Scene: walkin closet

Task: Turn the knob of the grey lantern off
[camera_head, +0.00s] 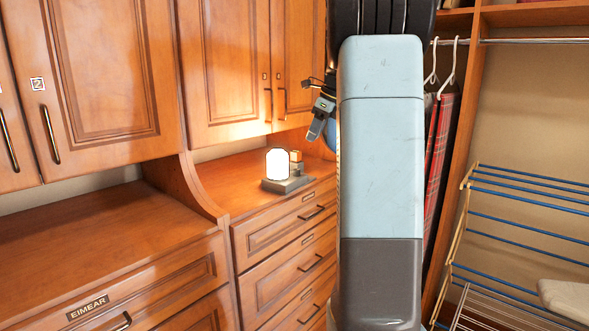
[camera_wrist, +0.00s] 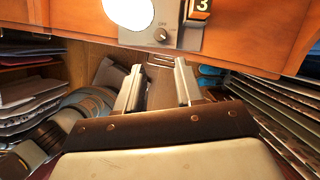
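The grey lantern (camera_head: 287,185) stands on the lower wooden counter in the head view, its rounded white globe glowing. In the wrist view its grey base (camera_wrist: 187,37) is at the top, with the bright globe (camera_wrist: 128,11) at the left. A small dark knob (camera_wrist: 161,36) sits on the base under a marking that reads OFF. My gripper (camera_wrist: 158,84) is open and empty, its two fingers pointing towards the base, apart from the knob. In the head view my gripper (camera_head: 321,120) is above and to the right of the lantern, partly hidden by my arm.
A wooden block marked 3 (camera_wrist: 199,8) is at the lantern's right side. The counter (camera_head: 225,180) around the lantern is mostly clear. Cabinet doors (camera_head: 225,70) hang above. A blue drying rack (camera_head: 525,205) and hanging clothes (camera_head: 440,150) are at the right.

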